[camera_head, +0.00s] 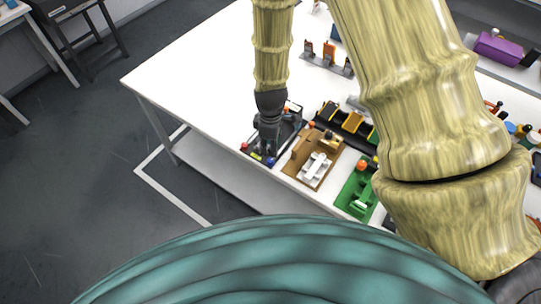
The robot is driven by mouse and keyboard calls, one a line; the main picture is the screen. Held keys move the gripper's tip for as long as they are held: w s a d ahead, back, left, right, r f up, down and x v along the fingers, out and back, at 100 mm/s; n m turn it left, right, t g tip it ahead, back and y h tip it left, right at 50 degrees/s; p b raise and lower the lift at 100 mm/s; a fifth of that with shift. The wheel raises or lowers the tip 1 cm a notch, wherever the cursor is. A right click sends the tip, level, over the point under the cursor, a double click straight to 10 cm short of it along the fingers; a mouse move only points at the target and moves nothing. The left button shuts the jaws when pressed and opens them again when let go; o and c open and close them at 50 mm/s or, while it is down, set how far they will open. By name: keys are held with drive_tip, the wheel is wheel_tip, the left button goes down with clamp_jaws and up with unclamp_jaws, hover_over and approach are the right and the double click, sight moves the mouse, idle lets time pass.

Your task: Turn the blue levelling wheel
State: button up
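A small blue round part (270,161), which looks like the blue levelling wheel, shows at the front edge of a dark device (287,135) on the white table. My gripper (269,147) points down over this device, with its fingertips just above or beside the blue part. I cannot tell if they touch. The gripper is dark and small here, and the gap between its fingers does not show clearly. It hides much of the device. A red part and a yellow part (256,155) show to the left of the fingers.
A brown board with a white fixture (316,167) stands close to the right of the device. Beyond it are a green board (352,187) and a black rack with yellow parts (352,121). A purple box (499,49) lies far right. The table's left part (190,80) is clear.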

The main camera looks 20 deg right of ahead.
sight(270, 160)
wheel_tip(270, 160, down, 3)
drive_tip(key=shift+w+r+p, duration=0.15)
drive_tip(key=shift+p, duration=0.25)
drive_tip(key=shift+f+p, duration=0.3)
drive_tip(key=shift+f, duration=0.3)
drive_tip(key=shift+f+p, duration=0.85)
drive_tip(key=shift+f, duration=1.5)
drive_tip(key=shift+c, duration=0.5)
clamp_jaws()
